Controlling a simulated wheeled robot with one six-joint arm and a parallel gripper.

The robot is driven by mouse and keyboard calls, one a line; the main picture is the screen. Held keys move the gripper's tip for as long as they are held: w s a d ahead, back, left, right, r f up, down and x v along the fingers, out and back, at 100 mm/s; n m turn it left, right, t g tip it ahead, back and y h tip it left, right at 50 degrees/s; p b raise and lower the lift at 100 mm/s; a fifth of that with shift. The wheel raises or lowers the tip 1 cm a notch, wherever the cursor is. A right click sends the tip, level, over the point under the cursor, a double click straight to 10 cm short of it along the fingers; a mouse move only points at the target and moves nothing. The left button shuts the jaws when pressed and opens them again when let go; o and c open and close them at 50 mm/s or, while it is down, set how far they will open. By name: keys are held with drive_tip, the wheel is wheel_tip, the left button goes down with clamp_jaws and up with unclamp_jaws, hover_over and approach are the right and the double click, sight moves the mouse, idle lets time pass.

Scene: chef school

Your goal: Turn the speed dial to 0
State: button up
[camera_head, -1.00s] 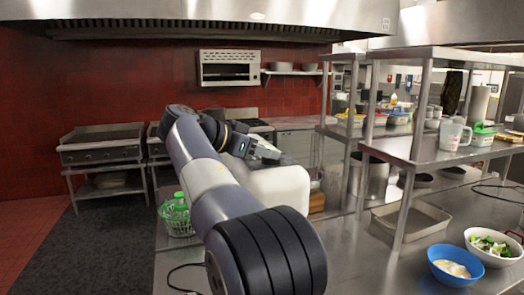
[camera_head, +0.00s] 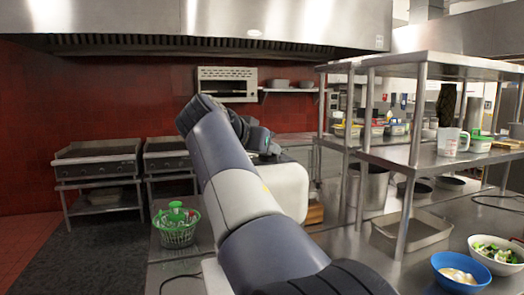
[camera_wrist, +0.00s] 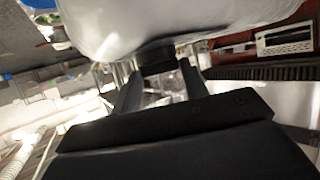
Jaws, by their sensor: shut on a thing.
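A white machine with a rounded body (camera_head: 285,188) stands on the steel counter behind my arm; its pale underside or side (camera_wrist: 150,20) fills the top of the wrist view. A dark round dial (camera_wrist: 157,52) sticks out from that body. My gripper (camera_wrist: 159,68) has its two fingers on either side of the dial and is shut on it. The dial's markings and setting cannot be read. In the head view my gripper (camera_head: 264,150) is partly hidden by my arm, beside the machine's top, and the dial cannot be seen there.
A green-and-white basket (camera_head: 178,230) with green-capped bottles stands left of my arm. A steel shelf (camera_head: 430,158) on posts, a metal tray (camera_head: 410,232) and a blue bowl (camera_head: 460,270) are on the right. Open floor lies at the left.

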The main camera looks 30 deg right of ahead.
drive_tip(key=o, duration=1)
drive_tip(key=b+v, duration=0.1)
drive_tip(key=v, duration=1)
drive_tip(key=shift+d, duration=0.1)
drive_tip(key=p+x, duration=0.1)
drive_tip(key=x, duration=1)
drive_tip(key=shift+w, duration=0.1)
drive_tip(key=shift+w+r+m+g+p, duration=0.15)
drive_tip(key=shift+m+g+p, duration=0.35)
drive_tip(key=shift+g+p, duration=0.25)
drive_tip(key=shift+m+g, duration=0.35)
drive_tip(key=shift+m, duration=0.05)
drive_tip(key=shift+f, duration=0.2)
